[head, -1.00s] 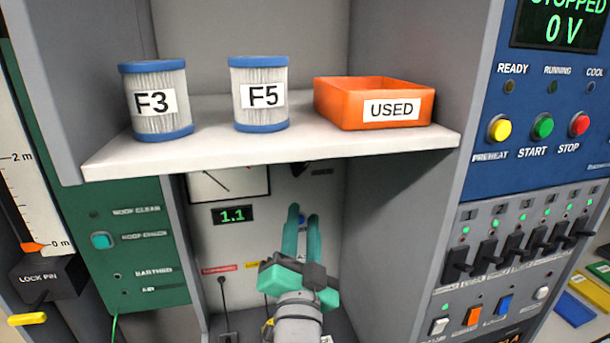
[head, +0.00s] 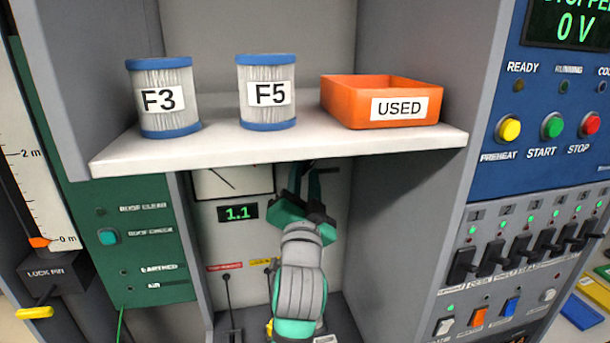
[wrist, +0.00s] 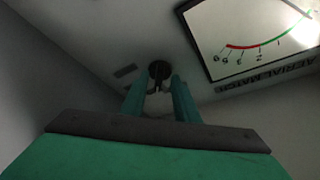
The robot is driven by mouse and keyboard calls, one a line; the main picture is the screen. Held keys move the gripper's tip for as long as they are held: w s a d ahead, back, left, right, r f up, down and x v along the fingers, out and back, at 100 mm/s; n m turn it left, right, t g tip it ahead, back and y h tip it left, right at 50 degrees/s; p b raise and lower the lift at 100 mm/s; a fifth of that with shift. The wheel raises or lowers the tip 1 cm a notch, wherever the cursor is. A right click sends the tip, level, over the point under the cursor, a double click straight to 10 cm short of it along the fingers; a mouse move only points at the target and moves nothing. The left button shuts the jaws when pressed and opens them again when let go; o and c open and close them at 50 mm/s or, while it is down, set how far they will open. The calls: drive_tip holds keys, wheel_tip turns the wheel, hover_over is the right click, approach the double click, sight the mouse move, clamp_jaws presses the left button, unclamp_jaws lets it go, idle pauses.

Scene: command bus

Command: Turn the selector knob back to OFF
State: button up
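The selector knob (wrist: 159,70) is a small dark round knob on the pale panel, seen in the wrist view just beyond my fingertips. My gripper (wrist: 159,84) has its two teal fingers apart, one to each side of the knob's line; I cannot tell whether they touch it. In the head view my gripper (head: 305,178) reaches up under the shelf against the back panel. There the knob is mostly hidden by the fingers and the shelf. The knob's setting and its labels are not readable.
A white shelf (head: 270,155) lies close above my gripper, holding filters F3 (head: 165,98) and F5 (head: 267,92) and an orange USED bin (head: 382,103). A meter (head: 233,181) and a display reading 1.1 (head: 238,212) are left of the gripper. Grey side walls enclose the bay.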

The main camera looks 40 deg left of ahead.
drive_tip(key=shift+w, duration=0.25)
clamp_jaws()
drive_tip(key=shift+n, duration=0.3)
drive_tip(key=shift+w+d+f+n+g+y, duration=0.1)
drive_tip(key=shift+n+g+y, duration=0.55)
drive_tip(key=shift+n, duration=1.15)
drive_tip(key=shift+w+d+f+n+g+y, duration=0.1)
drive_tip(key=shift+n+g+y, duration=0.25)
drive_tip(key=shift+n+y, duration=1.05)
drive_tip(key=shift+w+f+n+g+y, duration=0.1)
drive_tip(key=shift+n+g+y, duration=0.35)
drive_tip(key=shift+n, duration=1.75)
